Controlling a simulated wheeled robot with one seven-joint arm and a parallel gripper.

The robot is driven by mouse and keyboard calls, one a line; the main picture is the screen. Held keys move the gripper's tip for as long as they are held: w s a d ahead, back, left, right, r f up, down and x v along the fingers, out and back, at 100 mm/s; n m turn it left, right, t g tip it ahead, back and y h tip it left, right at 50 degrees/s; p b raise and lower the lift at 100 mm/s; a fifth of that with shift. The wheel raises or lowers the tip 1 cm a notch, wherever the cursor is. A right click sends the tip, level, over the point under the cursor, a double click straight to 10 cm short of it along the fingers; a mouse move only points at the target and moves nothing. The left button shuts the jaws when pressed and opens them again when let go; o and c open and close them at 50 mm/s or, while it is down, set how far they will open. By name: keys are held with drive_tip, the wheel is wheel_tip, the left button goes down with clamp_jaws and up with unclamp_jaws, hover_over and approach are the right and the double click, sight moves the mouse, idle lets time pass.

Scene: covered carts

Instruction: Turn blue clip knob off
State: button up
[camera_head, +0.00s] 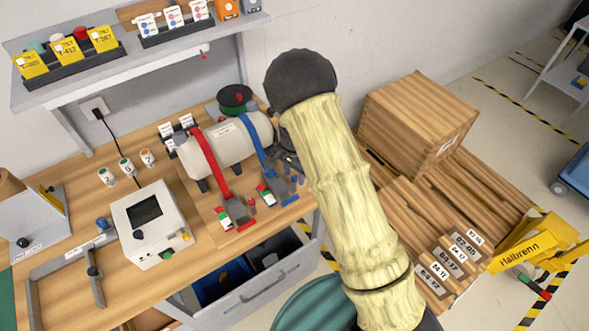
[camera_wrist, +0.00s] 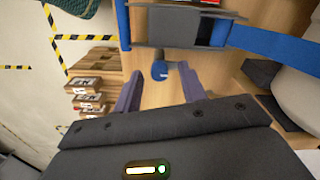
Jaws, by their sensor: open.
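The blue clip is a dark grey buckle (camera_wrist: 180,28) on a blue strap (camera_wrist: 275,45) in the wrist view. Its blue knob (camera_wrist: 160,71) sticks out from the buckle's near side. In the head view the blue strap (camera_head: 252,140) runs over a pale cylinder (camera_head: 222,143) down to the clip (camera_head: 266,195) at the bench's front edge. My gripper (camera_wrist: 160,76) is open, its purple-grey fingers on either side of the knob, with gaps showing. In the head view my gripper (camera_head: 291,166) is partly hidden behind my arm, just right of the clip.
A red strap (camera_head: 212,163) with its own clip (camera_head: 236,210) lies left of the blue one. A white control box (camera_head: 150,224) stands further left. Wooden crates (camera_head: 420,120) stand on the floor right of the bench. A shelf (camera_head: 150,55) hangs above.

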sight(295, 176)
drive_tip(key=shift+r, duration=0.15)
wheel_tip(295, 176, up, 17)
drive_tip(key=b, duration=0.3)
idle(0.5)
drive_tip(key=s+d+f+n+t, duration=0.2)
drive_tip(key=s+d+n, duration=0.6)
drive_tip(key=s+d, duration=0.7)
drive_tip(key=s, duration=0.4)
drive_tip(key=shift+d+t, duration=0.15)
drive_tip(key=shift+t, duration=0.15)
